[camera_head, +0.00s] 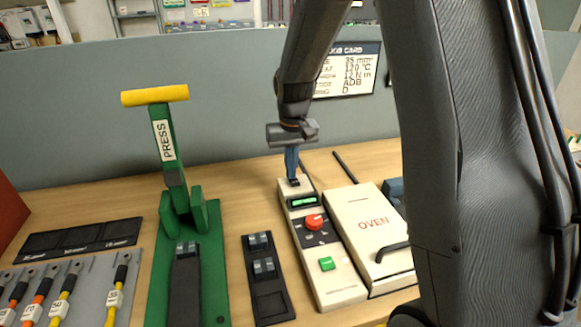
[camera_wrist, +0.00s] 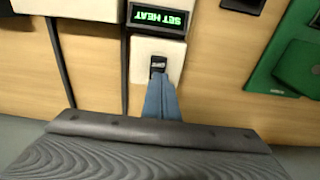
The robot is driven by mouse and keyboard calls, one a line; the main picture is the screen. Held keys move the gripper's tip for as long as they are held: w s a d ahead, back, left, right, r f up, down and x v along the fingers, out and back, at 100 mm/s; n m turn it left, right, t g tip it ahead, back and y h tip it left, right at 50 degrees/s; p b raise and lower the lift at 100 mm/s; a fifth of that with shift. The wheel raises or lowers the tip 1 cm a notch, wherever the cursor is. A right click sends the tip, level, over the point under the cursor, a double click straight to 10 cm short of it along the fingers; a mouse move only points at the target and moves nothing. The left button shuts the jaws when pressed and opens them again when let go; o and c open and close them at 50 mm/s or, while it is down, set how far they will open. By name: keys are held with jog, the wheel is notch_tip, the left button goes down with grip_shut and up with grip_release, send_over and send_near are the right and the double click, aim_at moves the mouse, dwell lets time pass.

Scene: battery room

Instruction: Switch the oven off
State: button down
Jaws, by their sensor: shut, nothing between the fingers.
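The oven (camera_head: 372,245) is a cream box with a black handle on its lid. Beside it on the left is its long cream control box (camera_head: 335,284), with a green-lit display (camera_head: 303,201), a red dial (camera_head: 314,222) and a green button (camera_head: 326,264). In the wrist view the display (camera_wrist: 158,17) reads "SET HEAT", upside down. A small black switch (camera_wrist: 158,65) sits at the control box's far end. My gripper (camera_head: 293,180) points down with blue fingers together and empty. In the wrist view its fingertips (camera_wrist: 160,78) are right at the switch; I cannot tell if they touch.
A green press (camera_head: 213,270) with a yellow handle stands to the left. A black holder (camera_head: 268,292) with metal pieces lies between it and the control box. Several cables lie on a grey board (camera_head: 86,300) at far left. A grey partition (camera_head: 230,130) closes the back.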

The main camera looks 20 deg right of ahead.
jog(key=shift+s+r, duration=0.15)
jog(key=shift+s, duration=0.3)
jog(key=shift+r+p, duration=0.1)
jog(key=shift+p, duration=0.2)
notch_tip(320, 180, up, 14)
jog(key=w, duration=0.2)
jog(key=shift+f, duration=0.2)
